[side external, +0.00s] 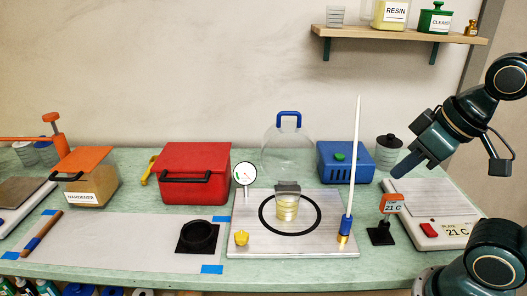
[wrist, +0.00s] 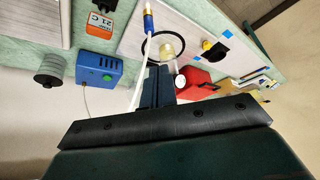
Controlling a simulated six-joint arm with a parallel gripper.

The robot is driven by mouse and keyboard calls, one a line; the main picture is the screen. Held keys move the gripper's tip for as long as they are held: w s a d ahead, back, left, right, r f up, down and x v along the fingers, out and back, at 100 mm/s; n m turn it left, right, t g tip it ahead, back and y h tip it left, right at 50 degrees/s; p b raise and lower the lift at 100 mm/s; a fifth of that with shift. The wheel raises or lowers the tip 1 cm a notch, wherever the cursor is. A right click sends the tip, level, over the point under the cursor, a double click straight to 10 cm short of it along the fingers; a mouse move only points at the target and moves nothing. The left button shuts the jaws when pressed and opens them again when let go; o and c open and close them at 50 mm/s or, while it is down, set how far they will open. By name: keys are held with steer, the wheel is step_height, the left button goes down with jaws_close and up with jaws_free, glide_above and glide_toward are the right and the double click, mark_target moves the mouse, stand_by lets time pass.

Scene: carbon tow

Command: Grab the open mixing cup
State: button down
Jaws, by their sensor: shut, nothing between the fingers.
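A clear cup with pale yellow contents (side external: 287,208) stands inside a black ring on a light plate (side external: 255,240); I take it for the mixing cup. A grey block-like piece (side external: 287,187) shows at its top, so I cannot see its rim clearly.
A white rod (side external: 354,170) stands upright on the plate between my gripper and the cup. A blue box (side external: 345,163), a temperature sign (side external: 391,207) and a hot plate (side external: 440,238) are nearby. A glass dome (side external: 285,152) stands behind. A red box (side external: 193,175) is left.

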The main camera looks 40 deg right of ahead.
steer(key=shift+c, duration=1.4)
jaws_free()
steer(key=w+f+n+g+y, duration=0.15)
steer(key=w+n, duration=0.35)
steer(key=w, duration=0.7)
steer(key=n+y, duration=0.2)
steer(key=n, duration=0.2)
glide_toward(287, 202)
step_height(287, 202, up, 4)
steer(key=d, duration=0.3)
steer(key=shift+w+f+g, duration=0.25)
steer(key=shift+w, duration=0.25)
steer(key=shift+w+f+g, duration=0.2)
steer(key=shift+w+f, duration=0.05)
steer(key=shift+w, duration=0.25)
steer(key=x, duration=0.8)
steer(key=shift+f, duration=0.3)
